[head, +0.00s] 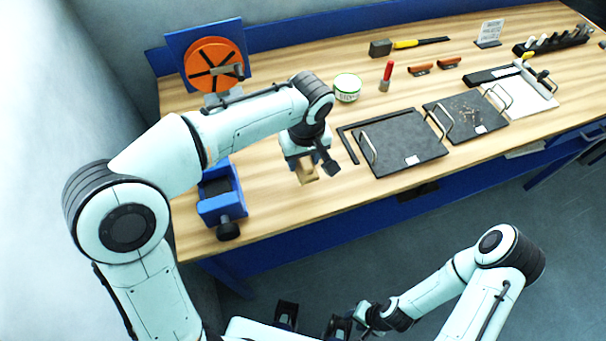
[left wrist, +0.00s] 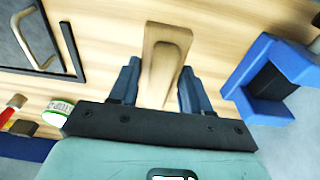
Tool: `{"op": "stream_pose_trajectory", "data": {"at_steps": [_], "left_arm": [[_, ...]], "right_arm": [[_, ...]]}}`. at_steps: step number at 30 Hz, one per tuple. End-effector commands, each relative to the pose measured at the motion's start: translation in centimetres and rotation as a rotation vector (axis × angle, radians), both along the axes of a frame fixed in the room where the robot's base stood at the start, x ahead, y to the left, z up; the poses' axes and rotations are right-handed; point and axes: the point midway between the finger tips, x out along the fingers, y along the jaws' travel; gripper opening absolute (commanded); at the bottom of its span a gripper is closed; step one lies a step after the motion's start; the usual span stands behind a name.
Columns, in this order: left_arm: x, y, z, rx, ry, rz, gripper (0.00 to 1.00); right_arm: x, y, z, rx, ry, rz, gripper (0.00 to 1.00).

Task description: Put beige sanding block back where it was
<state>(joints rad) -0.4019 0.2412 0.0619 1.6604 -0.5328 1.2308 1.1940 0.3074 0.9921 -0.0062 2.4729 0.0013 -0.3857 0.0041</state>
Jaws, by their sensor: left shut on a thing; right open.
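The beige sanding block (head: 307,176) is between the fingers of my left gripper (head: 305,165), over the wooden bench (head: 285,220) near its front edge. In the left wrist view the block (left wrist: 165,55) sticks out beyond the dark blue fingers of the left gripper (left wrist: 157,85), which is shut on it. I cannot tell whether the block touches the bench top. My right gripper (head: 312,322) is open and low in front of the bench, away from the block.
A blue vise (head: 222,205) stands left of the left gripper. To the right are a black L-shaped bar (head: 348,146), a dark plate with a handle (head: 408,150) and another plate (head: 470,128). A white-green tin (head: 347,90) and a red-handled tool (head: 387,74) stand behind.

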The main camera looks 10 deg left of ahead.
Motion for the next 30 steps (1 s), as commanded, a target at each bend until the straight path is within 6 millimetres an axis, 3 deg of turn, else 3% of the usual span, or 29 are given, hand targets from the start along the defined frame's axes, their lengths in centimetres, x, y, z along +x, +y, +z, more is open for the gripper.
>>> {"op": "stream_pose_trajectory", "data": {"at_steps": [15,28,29,30], "left_arm": [[0.0,0.0,-6.3,0.000,0.001,0.001,0.23],[0.0,0.0,-7.0,-0.001,-0.001,0.001,0.23],[0.0,0.0,-7.0,-0.001,-0.001,0.001,0.51],[0.0,0.0,-6.9,-0.001,-0.001,0.001,0.64]], "right_arm": [[-0.4,0.0,-0.8,0.000,0.004,0.000,0.41],[-0.5,0.0,-1.2,0.000,0.006,0.000,0.41],[-0.6,0.0,-1.2,0.000,0.006,0.000,0.41],[-0.5,0.0,-1.2,0.000,0.006,0.000,0.41]]}}
